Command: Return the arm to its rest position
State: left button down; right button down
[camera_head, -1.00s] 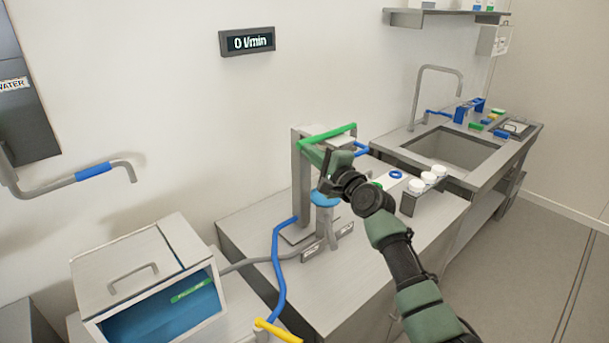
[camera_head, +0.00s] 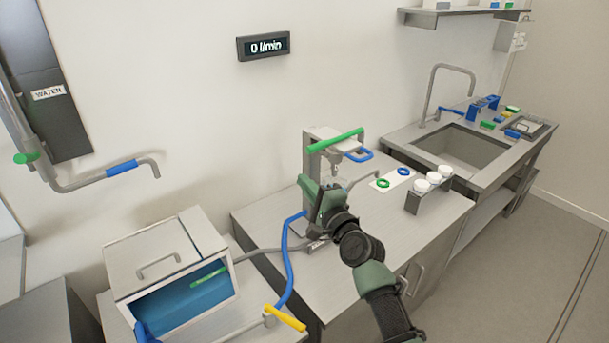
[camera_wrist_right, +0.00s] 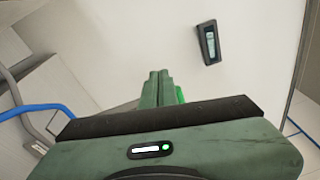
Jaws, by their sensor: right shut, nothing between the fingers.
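My right arm comes in from the lower right in the head view. Its green gripper (camera_head: 308,186) is in front of the filling machine (camera_head: 318,137) on the steel cabinet and hides part of it. In the wrist view the two green fingers (camera_wrist_right: 158,88) are pressed together with nothing between them. A green lever (camera_head: 336,141) lies across the machine's top. I cannot tell from these views whether the gripper touches the machine. My left gripper does not show.
A white box with blue inside (camera_head: 180,305) stands at the lower left, a yellow-handled valve (camera_head: 285,318) beside it. A rack of white jars (camera_head: 428,188) and a card with green and blue rings (camera_head: 393,180) lie right of the machine. The sink (camera_head: 462,148) is farther right.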

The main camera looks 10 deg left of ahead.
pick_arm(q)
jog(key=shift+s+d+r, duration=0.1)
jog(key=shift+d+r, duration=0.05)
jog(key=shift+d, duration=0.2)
pick_arm(e)
jog(key=shift+a+f, duration=0.2)
jog(key=shift+a, duration=0.1)
